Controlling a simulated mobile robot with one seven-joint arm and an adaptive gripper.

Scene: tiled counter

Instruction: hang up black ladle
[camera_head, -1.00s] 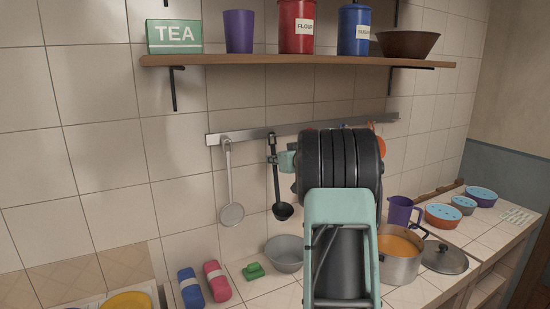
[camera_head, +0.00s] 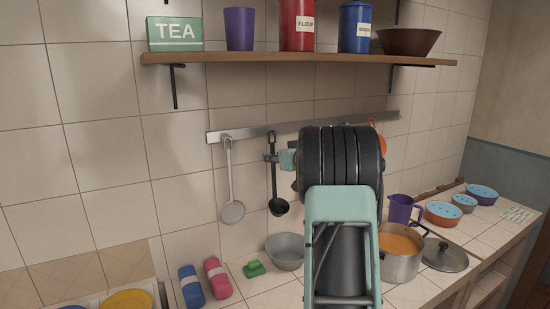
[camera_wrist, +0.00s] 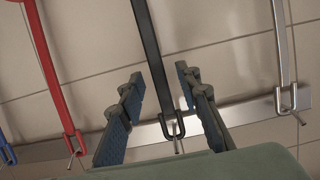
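The black ladle (camera_head: 274,185) hangs upright, bowl down, below the metal rail on the tiled wall, just right of a grey skimmer. In the wrist view its dark handle (camera_wrist: 147,40) runs between my fingers, and its hooked end meets a small peg on the rail (camera_wrist: 145,133). My gripper (camera_head: 269,158) is at the handle's upper part, seen side-on. In the wrist view my gripper (camera_wrist: 160,73) is open, with a gap visible on each side of the handle.
The grey skimmer (camera_head: 230,185) hangs left of the ladle; a red-handled utensil (camera_wrist: 55,75) hangs on the other side. A shelf (camera_head: 300,60) with canisters is above. Below are a grey bowl (camera_head: 285,262), a green object (camera_head: 254,268) and a pot (camera_head: 400,268).

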